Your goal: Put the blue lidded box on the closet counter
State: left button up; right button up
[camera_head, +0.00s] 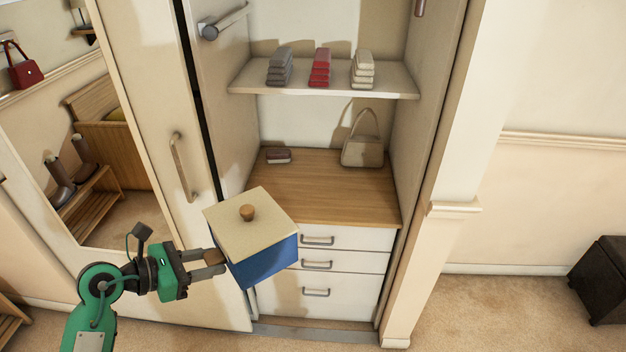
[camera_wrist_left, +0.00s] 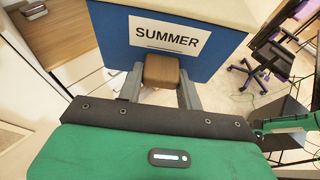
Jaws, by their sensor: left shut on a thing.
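The blue box (camera_head: 262,262) has a cream lid with a round wooden knob (camera_head: 247,212). My left gripper (camera_head: 213,262) is shut on a brown wooden handle on the box's side and holds the box in the air in front of the closet. In the left wrist view the blue box (camera_wrist_left: 165,55) carries a label reading SUMMER, and the handle (camera_wrist_left: 161,72) sits between the fingers. The wooden closet counter (camera_head: 330,190) lies behind the box and further in, above the drawers. My right gripper is not in view.
A cream handbag (camera_head: 362,151) stands at the counter's back right, and a small dark brown folded item (camera_head: 279,156) lies at its back left. The counter's front and middle are clear. A shelf (camera_head: 330,88) with folded stacks hangs above. A mirrored sliding door (camera_head: 150,130) is at left.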

aim_at(288, 205)
jog(key=i+l+u, duration=0.2)
jog(key=i+l, duration=0.15)
jog(key=l, duration=0.3)
jog(key=i+l+u, duration=0.25)
jog(key=l, duration=0.45)
jog(key=i+l+u, duration=0.1)
jog(key=l, duration=0.25)
jog(key=i+l+u, duration=0.1)
jog(key=i+l, duration=0.15)
jog(key=l, duration=0.15)
jog(key=i+l+u, duration=0.1)
jog(key=l, duration=0.25)
jog(key=i+l+u, duration=0.1)
jog(key=l, duration=0.3)
